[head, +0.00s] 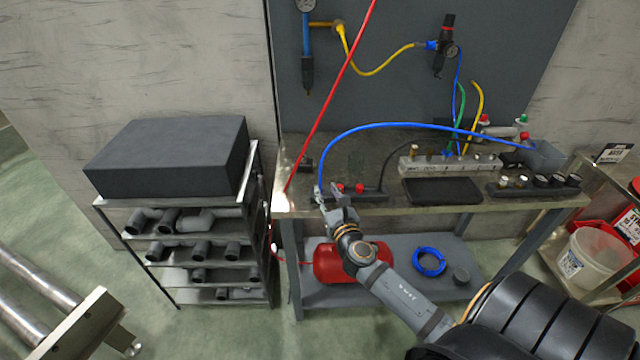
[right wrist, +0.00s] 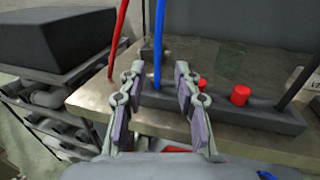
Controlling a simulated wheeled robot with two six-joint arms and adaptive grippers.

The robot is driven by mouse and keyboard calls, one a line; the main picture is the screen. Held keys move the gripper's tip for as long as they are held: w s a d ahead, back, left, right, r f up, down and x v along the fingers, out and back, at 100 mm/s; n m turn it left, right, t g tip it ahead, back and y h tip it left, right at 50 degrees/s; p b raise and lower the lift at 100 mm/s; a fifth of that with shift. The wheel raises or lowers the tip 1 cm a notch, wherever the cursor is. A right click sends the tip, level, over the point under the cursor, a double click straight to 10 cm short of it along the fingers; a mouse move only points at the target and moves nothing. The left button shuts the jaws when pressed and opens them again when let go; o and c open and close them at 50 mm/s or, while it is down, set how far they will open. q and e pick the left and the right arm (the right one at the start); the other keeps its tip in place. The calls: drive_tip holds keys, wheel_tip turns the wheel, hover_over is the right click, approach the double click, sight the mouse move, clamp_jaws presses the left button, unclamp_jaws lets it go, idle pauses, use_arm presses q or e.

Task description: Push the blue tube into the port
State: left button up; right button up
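The blue tube (head: 400,125) arches over the bench from a grey bin at the right to a dark block (head: 370,194) at the bench's front left. In the right wrist view the tube (right wrist: 159,40) comes down upright, and its lower end meets the left part of the block (right wrist: 260,118). The port is hidden there; I cannot tell how deep the end sits. My right gripper (head: 329,192) is at the tube's lower end. Its fingers (right wrist: 157,78) stand open on either side of the tube, with gaps visible. My left gripper is not in view.
Red caps (right wrist: 240,94) stand on the block beside the tube. A red hose (head: 330,95) hangs at the bench's left edge. A white manifold (head: 440,163) and a black tray (head: 442,191) lie further right. A shelf with a dark box (head: 170,155) stands left.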

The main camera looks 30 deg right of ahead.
sight(320, 179)
drive_tip(key=shift+w+d, duration=0.1)
drive_tip(key=shift+w, duration=0.45)
drive_tip(key=shift+w+r, duration=0.1)
drive_tip(key=shift+w, duration=0.05)
drive_tip(key=p+x, duration=0.1)
drive_tip(key=x, duration=0.3)
drive_tip(key=shift+r, duration=0.1)
drive_tip(key=shift+w, duration=0.5)
drive_tip(key=shift+s, duration=0.15)
drive_tip(key=shift+c, duration=0.6)
clamp_jaws()
